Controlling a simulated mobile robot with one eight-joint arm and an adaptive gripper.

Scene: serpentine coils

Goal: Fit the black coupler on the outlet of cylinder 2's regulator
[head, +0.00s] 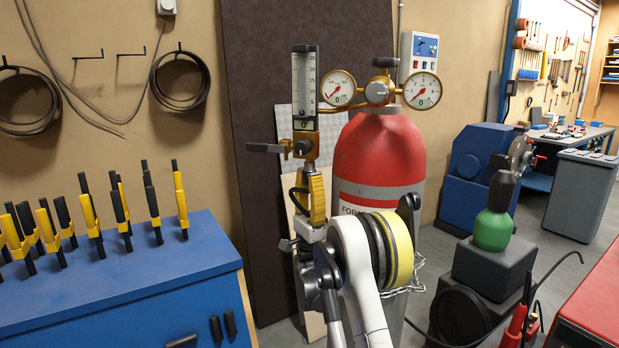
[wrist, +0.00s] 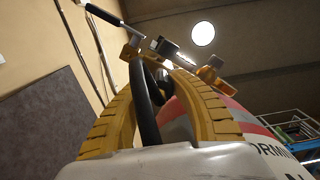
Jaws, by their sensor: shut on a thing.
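A red cylinder (head: 385,150) carries a brass regulator (head: 380,91) with two round gauges. At its left stands a clear flow tube (head: 305,88) over a brass block (head: 305,146) with a black-handled lever. My gripper (head: 317,198), with yellow fingers, is directly below that block. In the wrist view my gripper (wrist: 160,88) is shut on a black curved piece (wrist: 145,105), taken to be the coupler with its hose. Its top end is close under the brass fitting (wrist: 134,53); I cannot tell whether they touch. The outlet itself is hidden. No cylinder number is readable.
A blue bench (head: 120,270) with several yellow and black tools in a rack is at left. A green bottle (head: 493,230) on a dark block and a red surface (head: 595,300) are at right. A dark panel (head: 260,200) stands behind my arm. Chain wraps the cylinder low down.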

